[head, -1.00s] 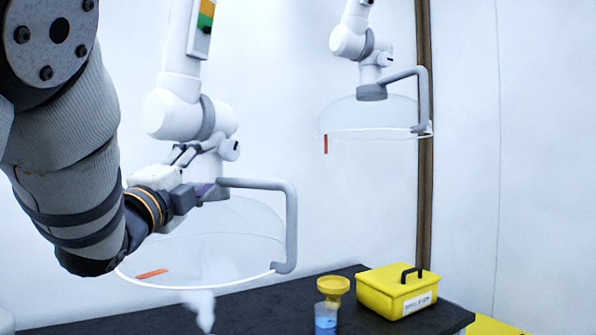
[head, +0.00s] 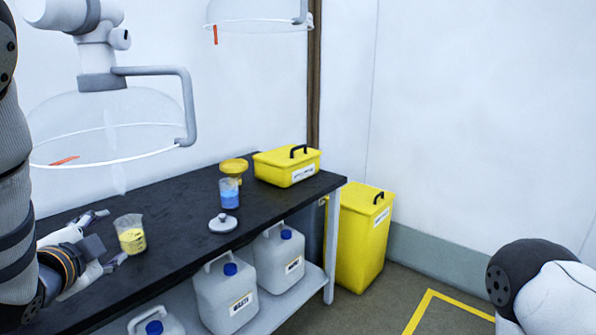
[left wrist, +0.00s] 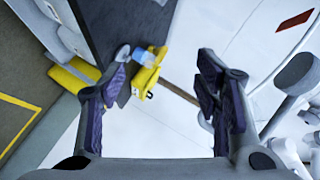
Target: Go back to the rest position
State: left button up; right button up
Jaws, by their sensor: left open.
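My left gripper (head: 112,240) is low at the left of the head view, over the black bench top, open with nothing between its fingers. In the left wrist view its two dark-padded fingers stand wide apart (left wrist: 163,75). The near clear extraction hood (head: 110,140), with a grey bar handle (head: 187,105), hangs above and apart from the gripper. A beaker of yellow contents (head: 131,236) stands just right of the gripper in the head view; whether they touch is unclear. My right gripper is out of view; only part of my right arm shows at lower right.
The black bench (head: 175,205) also carries a blue-filled beaker (head: 229,196) with a yellow funnel (head: 233,167) behind it, a grey lid (head: 223,223) and a yellow box (head: 287,168). White canisters (head: 225,295) stand below. A yellow bin (head: 362,240) stands beyond the bench end. Floor at right is clear.

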pick_arm(q)
jog(key=s+d+f+n+g, duration=0.2)
jog(key=s+f+g, duration=0.1)
jog(key=s+f, duration=0.5)
jog(key=s+d+f+n+g+h, duration=0.1)
jog(key=s+d+f+n+g, duration=0.15)
jog(key=s+f, duration=0.55)
jog(key=s+d+f+n+g, duration=0.15)
jog(key=s+f+g, duration=0.3)
jog(key=f, duration=0.65)
jog(key=s+d+f+n+g+h, duration=0.1)
jog(key=s+d+f+n+g, duration=0.1)
jog(key=s, duration=0.8)
jog(key=s+d+f+n+g, duration=0.3)
jog(key=s+d, duration=0.1)
jog(key=s, duration=0.7)
jog(key=shift+s+f+g+h, duration=0.25)
jog(key=shift+s+g+h, duration=0.05)
jog(key=shift+g+h, duration=0.1)
jog(key=shift+a, duration=0.1)
